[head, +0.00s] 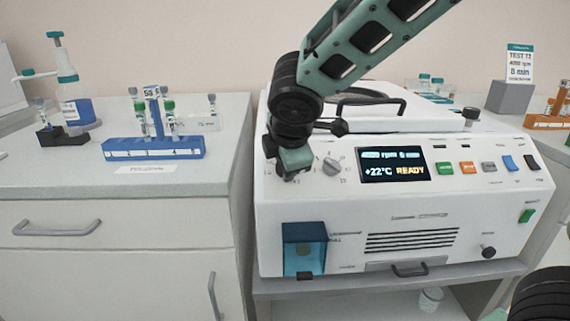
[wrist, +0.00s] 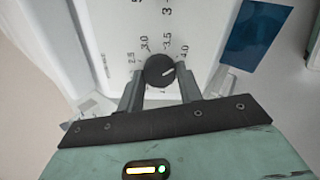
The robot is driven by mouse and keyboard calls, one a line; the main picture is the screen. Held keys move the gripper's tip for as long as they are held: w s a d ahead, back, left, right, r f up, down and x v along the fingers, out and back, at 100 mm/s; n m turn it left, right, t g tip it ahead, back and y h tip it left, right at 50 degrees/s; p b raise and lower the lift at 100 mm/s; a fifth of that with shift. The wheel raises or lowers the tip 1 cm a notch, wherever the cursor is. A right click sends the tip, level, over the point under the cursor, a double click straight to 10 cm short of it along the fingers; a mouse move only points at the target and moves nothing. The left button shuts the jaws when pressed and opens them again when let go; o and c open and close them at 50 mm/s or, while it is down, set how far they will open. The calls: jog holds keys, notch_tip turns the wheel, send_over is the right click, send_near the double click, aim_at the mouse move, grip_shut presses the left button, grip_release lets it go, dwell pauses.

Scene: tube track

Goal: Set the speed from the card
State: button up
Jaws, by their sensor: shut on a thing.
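My gripper (wrist: 160,82) is shut on a dark round knob (wrist: 160,68) on the centrifuge (head: 310,212) front, one finger on each side. The knob's white line points right and slightly up, toward the side of the 4.0 mark; marks 2.5, 3.0 and 3.5 also show around it. In the head view my gripper (head: 291,172) hides this knob. The display (head: 394,165) shows a small rpm and min line, which looks like 4000 rpm, over +22°C and READY; the minutes digit is unclear. The card (head: 519,63) reads TEST T3, 4000 rpm, 8 min.
A second grey knob (head: 333,166) sits just right of my gripper. Several coloured buttons, including a green one (head: 445,168), lie right of the display. A blue tube rack (head: 153,149) stands on the left counter (head: 205,185).

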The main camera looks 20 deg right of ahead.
jog(key=o, duration=1)
jog(key=p+v, duration=0.4)
jog(key=v, duration=1.3)
jog(key=shift+s+r, duration=0.15)
jog(key=shift+s, duration=0.05)
jog(key=s+a+f+m+g+y, duration=0.3)
jog(key=s+f+m+g, duration=0.55)
jog(key=s+f, duration=0.9)
jog(key=shift+m+t+h, duration=0.4)
jog(key=shift+m+t, duration=0.45)
jog(key=shift+t, duration=0.1)
jog(key=r+p, duration=1.4)
jog(key=r, duration=0.1)
jog(key=shift+a+p, duration=0.4)
